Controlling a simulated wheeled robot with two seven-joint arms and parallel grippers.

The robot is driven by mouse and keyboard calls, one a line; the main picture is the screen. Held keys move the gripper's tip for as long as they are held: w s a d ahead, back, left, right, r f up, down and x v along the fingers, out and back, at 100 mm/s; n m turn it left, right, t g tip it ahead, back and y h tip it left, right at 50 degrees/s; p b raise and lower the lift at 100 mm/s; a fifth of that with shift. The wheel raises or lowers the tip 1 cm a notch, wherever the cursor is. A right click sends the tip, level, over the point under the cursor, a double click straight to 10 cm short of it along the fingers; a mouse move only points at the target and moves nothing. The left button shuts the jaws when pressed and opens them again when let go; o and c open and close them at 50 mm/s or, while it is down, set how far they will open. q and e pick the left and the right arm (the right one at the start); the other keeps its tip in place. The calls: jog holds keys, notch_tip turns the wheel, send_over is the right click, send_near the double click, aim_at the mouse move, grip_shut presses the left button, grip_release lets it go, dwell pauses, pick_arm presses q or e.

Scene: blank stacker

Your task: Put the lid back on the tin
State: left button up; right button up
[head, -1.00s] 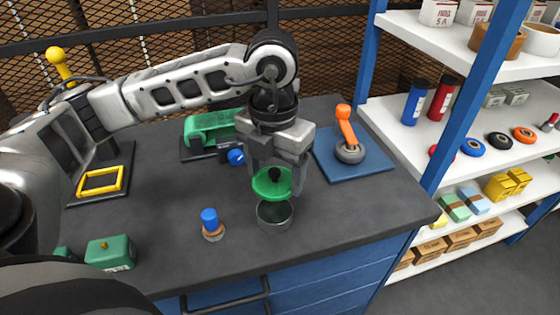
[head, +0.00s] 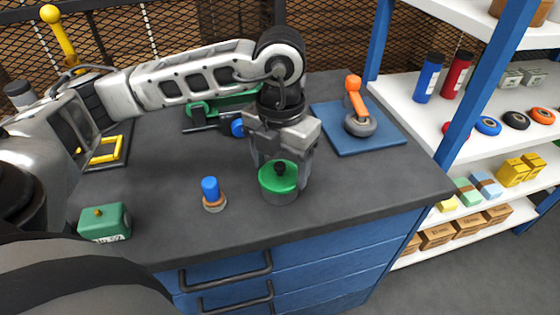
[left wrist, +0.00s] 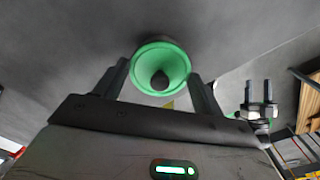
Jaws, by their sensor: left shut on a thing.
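The green lid (head: 278,179) with its black knob (head: 280,168) is level over the mouth of the grey metal tin (head: 281,198) near the table's front edge. In the head view no gap shows between lid and tin; I cannot tell whether it is fully seated. My left gripper (head: 283,174) points down from above, shut on the lid with a finger at either side. My right gripper is not in view.
A blue-topped peg piece (head: 211,193) stands left of the tin. A green box (head: 106,222) is at the front left. A blue mat (head: 378,139) with an orange-and-grey caster (head: 358,113) lies behind right. Shelves stand at the right. The tabletop right of the tin is clear.

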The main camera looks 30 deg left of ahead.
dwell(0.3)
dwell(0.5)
pick_arm(q)
jog(key=shift+b, duration=0.35)
dwell(0.5)
jog(key=shift+f+b, duration=0.2)
jog(key=shift+b, duration=0.3)
dwell(0.9)
dwell(0.4)
jog(key=o, duration=1.1)
jog(key=shift+o, duration=0.2)
jog(key=shift+r, duration=0.15)
